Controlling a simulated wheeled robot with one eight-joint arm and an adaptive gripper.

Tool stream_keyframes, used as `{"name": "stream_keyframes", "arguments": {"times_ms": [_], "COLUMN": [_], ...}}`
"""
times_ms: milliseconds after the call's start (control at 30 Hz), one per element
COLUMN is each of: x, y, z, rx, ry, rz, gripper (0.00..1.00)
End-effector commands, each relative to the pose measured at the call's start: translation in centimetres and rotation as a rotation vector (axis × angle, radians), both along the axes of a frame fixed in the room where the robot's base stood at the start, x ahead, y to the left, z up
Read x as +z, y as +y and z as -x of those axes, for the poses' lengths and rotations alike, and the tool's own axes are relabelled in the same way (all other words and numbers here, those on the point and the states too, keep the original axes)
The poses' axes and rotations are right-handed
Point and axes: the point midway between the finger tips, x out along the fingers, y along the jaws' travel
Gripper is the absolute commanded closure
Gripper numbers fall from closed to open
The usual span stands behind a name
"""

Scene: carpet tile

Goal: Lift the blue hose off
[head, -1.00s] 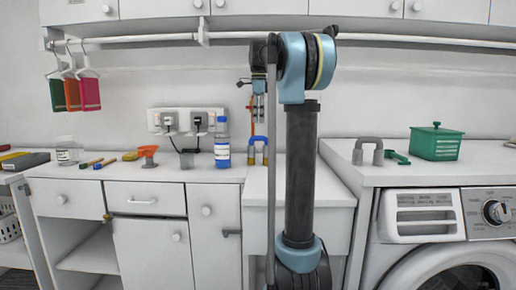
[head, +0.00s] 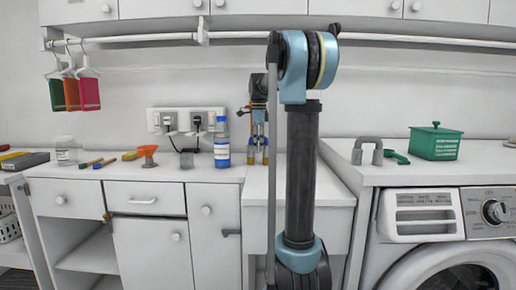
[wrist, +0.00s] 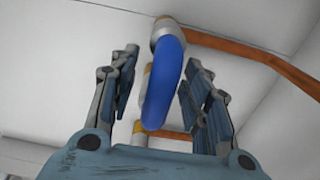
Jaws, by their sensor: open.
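The blue hose (wrist: 166,82) is a short curved tube with metal ends, running between my open fingers in the wrist view. My gripper (wrist: 160,72) has one finger on each side of it, with a visible gap on both sides. In the head view my gripper (head: 259,130) points down over the hose at the counter section in the middle. There the gripper hides most of the hose, and its brass-coloured ends (head: 265,157) show below.
A copper-coloured pipe (wrist: 245,55) runs close by the hose.

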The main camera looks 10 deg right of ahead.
Motion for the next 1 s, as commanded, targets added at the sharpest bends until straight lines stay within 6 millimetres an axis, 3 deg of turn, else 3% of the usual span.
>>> {"name": "stream_keyframes", "arguments": {"times_ms": [133,400,600,1000], "x": [-1.21,-1.4,-1.4,-0.92], "y": [0.01,0.0,-0.05,-0.09], "z": [-0.02,-0.02,-0.03,-0.02], "rx": [0.0,0.0,-0.001,-0.002], "ry": [0.0,0.0,0.0,0.0], "rz": [0.0,0.0,0.0,0.0], "gripper": [0.56,0.56,1.0,1.0]}}
